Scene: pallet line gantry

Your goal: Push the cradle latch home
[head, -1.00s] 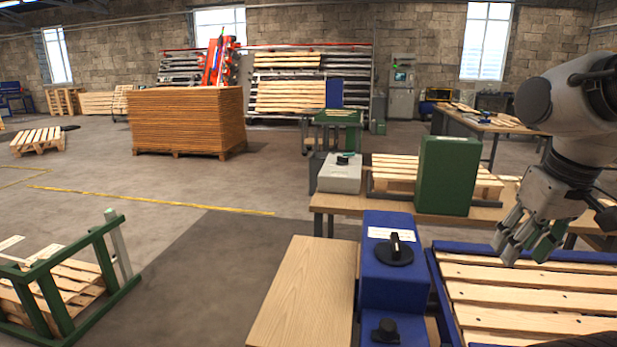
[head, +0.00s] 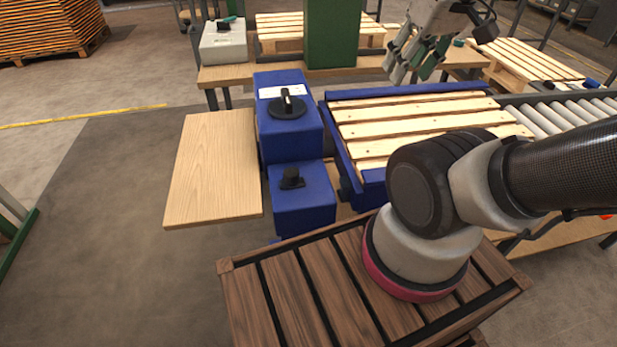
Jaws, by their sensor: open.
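A blue cradle (head: 338,152) holds a pale slatted pallet (head: 400,122) in the middle of the head view. At its left stands a blue box (head: 290,140) with a white label and a black rotary knob (head: 287,105). A lower blue block (head: 305,208) in front of it carries a smaller black knob (head: 291,179). I cannot tell which of these parts is the cradle latch. My gripper (head: 413,65) is open and empty, fingers pointing down. It appears above and beyond the cradle's far edge, apart from both knobs.
A bare wooden board (head: 213,165) lies left of the blue box. Behind, a bench (head: 225,75) carries a grey box (head: 223,42), a green block (head: 331,35) and a pallet. A roller conveyor (head: 560,117) runs at the right.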

